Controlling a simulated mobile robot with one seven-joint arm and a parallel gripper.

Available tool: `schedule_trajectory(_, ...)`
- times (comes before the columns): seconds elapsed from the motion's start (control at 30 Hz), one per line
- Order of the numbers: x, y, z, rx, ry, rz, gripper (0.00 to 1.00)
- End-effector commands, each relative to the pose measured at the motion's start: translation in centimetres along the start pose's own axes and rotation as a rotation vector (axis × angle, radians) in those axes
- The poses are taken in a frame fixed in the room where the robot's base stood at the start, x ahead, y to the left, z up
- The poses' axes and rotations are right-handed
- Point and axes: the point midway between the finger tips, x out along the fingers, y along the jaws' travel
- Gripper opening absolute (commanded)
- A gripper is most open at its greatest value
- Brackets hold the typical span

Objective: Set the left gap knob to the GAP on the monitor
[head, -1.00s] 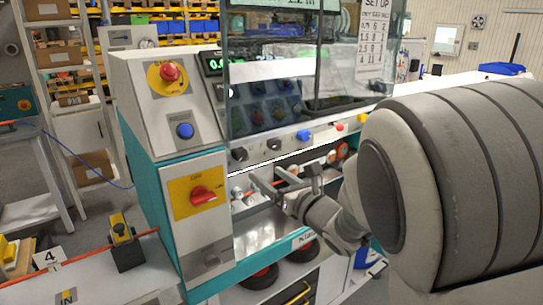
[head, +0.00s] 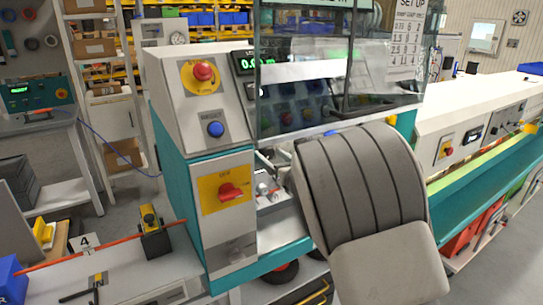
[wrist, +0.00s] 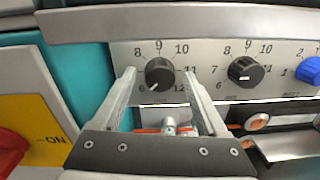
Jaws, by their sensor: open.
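The left gap knob (wrist: 160,73) is round and black, on a pale panel with a dial numbered about 6 to 12. Its white mark points down and left, near the 6. My gripper (wrist: 159,75) is open, one finger on each side of this knob in the wrist view; I cannot tell whether they touch it. A second black knob (wrist: 245,72) with a similar dial is to the right, its mark pointing down-left. In the head view my arm hides the knobs and most of the gripper. The screen (head: 305,4) at the top is cut off; no GAP value is readable.
A red switch on a yellow plate (head: 223,192) is left of the knobs, below a red emergency button (head: 203,71) and a blue button (head: 215,129). A blue knob (wrist: 309,71) is farther right. A clear guard (head: 285,100) hangs above. A green display (head: 250,62) is partly readable.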

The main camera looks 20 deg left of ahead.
Motion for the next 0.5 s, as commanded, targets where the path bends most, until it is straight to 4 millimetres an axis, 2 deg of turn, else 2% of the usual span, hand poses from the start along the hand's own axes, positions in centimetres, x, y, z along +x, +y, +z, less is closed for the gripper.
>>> schedule_trajectory(0.1,-0.01,0.01,0.01,0.000,0.000,0.000,0.76)
schedule_trajectory(0.5,-0.04,0.00,0.03,0.000,0.000,0.000,0.04)
